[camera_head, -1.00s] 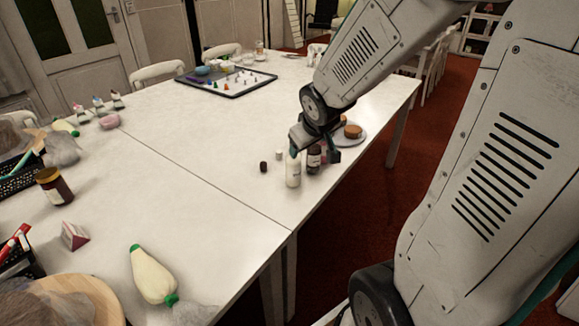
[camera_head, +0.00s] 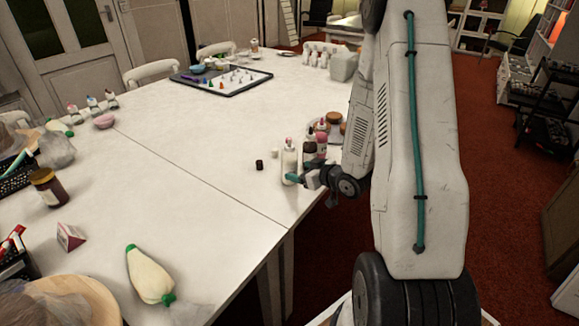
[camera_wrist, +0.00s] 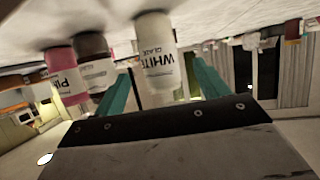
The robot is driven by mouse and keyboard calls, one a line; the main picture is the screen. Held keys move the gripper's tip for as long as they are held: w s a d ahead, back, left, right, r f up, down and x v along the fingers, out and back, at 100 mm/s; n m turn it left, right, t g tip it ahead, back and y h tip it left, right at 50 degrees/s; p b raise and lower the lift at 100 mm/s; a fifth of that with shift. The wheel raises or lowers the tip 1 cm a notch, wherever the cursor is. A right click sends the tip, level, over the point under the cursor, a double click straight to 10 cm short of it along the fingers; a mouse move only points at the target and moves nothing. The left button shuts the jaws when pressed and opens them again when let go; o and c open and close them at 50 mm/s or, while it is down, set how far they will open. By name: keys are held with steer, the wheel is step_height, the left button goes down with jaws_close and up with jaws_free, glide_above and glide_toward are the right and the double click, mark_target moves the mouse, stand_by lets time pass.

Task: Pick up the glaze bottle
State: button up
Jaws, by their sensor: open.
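The white glaze bottle (camera_head: 290,162) stands upright near the table's right edge, with a pink tip. My gripper (camera_head: 297,178) is low beside it, on its near right side. In the wrist view, which is upside down, the bottle's "WHITE GLAZE" label (camera_wrist: 158,66) faces me. The open teal fingers (camera_wrist: 160,76) lie to either side of the bottle, with a gap visible, especially on the left. A dark bottle (camera_head: 309,153) and a pink bottle (camera_head: 321,143) stand close behind it to the right. They also show in the wrist view as the dark bottle (camera_wrist: 95,68) and pink bottle (camera_wrist: 64,76).
A small dark cap (camera_head: 260,165) and a white cap (camera_head: 274,154) lie left of the bottles. A plate with brown cakes (camera_head: 334,118) is behind them. A piping bag (camera_head: 151,275) lies at the front left. The table's middle is clear.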

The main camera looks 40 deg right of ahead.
mark_target(295, 169)
steer(key=x, duration=0.6)
steer(key=shift+w, duration=0.2)
steer(key=shift+r, duration=0.1)
steer(key=c, duration=0.8)
